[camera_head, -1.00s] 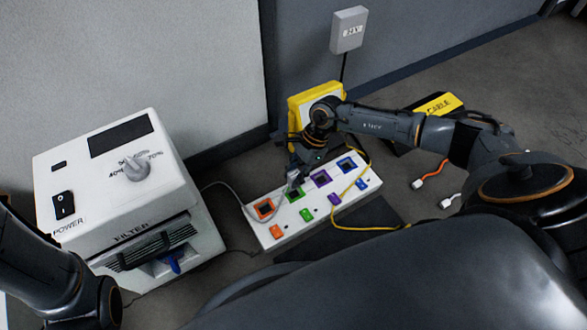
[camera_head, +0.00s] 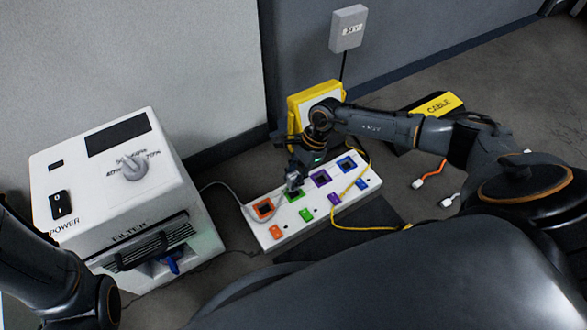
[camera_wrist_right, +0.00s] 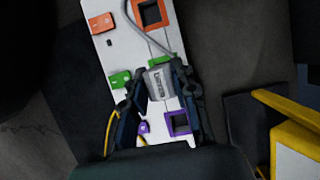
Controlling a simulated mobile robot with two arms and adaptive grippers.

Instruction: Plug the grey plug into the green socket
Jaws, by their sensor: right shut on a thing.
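The grey plug (camera_wrist_right: 159,83) is between the fingers of my right gripper (camera_wrist_right: 160,98), which is shut on it. In the head view my right gripper (camera_head: 294,181) is down at the white power strip, right over the green socket (camera_head: 295,195). The plug covers most of the green socket, whose edge (camera_wrist_right: 160,58) shows beside it in the wrist view. The plug sits at the socket, but how deep it is seated is hidden. A grey cable runs from the plug toward the filter box. My left arm enters at the lower left; its gripper is out of view.
The white power strip (camera_head: 280,238) also has orange (camera_head: 264,208), purple (camera_head: 320,178) and blue (camera_head: 347,164) sockets, with coloured switches in front. A yellow cable (camera_head: 356,229) loops at its right end. The white filter box (camera_head: 75,150) stands left. A yellow-framed box (camera_head: 296,110) is behind.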

